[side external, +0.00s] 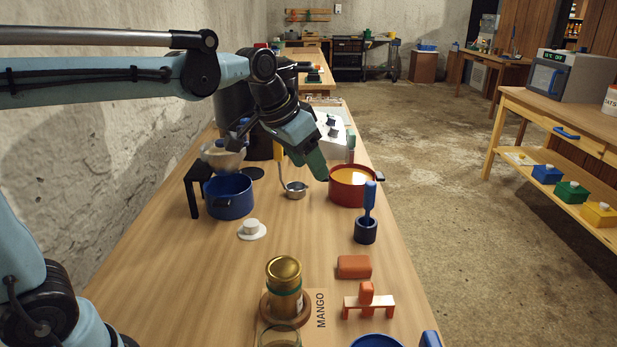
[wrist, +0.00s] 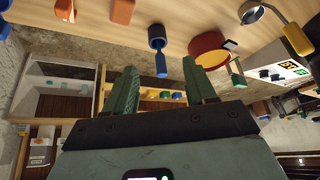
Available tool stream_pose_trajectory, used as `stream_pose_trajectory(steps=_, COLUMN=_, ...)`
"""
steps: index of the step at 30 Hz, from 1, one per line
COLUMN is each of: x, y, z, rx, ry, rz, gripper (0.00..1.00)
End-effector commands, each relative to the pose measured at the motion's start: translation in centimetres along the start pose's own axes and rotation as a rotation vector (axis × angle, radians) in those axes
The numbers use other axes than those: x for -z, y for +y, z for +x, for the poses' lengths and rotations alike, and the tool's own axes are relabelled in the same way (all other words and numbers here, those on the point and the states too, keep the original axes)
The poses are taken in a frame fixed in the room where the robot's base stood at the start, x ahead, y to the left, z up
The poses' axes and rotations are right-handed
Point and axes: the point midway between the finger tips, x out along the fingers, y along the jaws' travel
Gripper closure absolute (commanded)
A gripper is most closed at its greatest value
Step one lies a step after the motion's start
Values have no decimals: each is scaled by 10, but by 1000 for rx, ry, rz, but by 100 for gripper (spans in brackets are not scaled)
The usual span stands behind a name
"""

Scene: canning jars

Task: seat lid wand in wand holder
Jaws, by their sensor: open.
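The lid wand (side external: 370,197) has a blue handle and stands upright with its lower end in the dark blue cup-shaped wand holder (side external: 366,231), on the right side of the bench. How deep the wand sits cannot be seen. In the wrist view the wand (wrist: 161,63) and the holder (wrist: 156,37) appear above the fingers, the handle pointing down in the picture. My gripper (side external: 318,168) hangs over the bench behind the holder, near the red pot. Its green fingers (wrist: 161,72) are apart and empty, away from the wand.
A red pot (side external: 345,197) with orange contents stands close behind the holder. A blue pot (side external: 229,205), a ladle (side external: 295,191) and a gold-lidded jar (side external: 283,270) are also on the bench. Orange blocks (side external: 354,267) lie in front of the holder.

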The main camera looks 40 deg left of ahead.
Motion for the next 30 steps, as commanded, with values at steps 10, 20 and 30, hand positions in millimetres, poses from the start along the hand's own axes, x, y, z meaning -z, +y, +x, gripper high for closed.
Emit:
stream_pose_trajectory(steps=10, x=-111, y=2, z=-5, rx=50, ry=92, rz=-99, gripper=45)
stream_pose_trajectory(steps=20, x=-160, y=3, z=8, rx=68, ry=135, rz=-142, gripper=45)
stream_pose_trajectory(steps=30, x=-161, y=3, z=8, rx=69, ry=136, rz=-143, gripper=45)
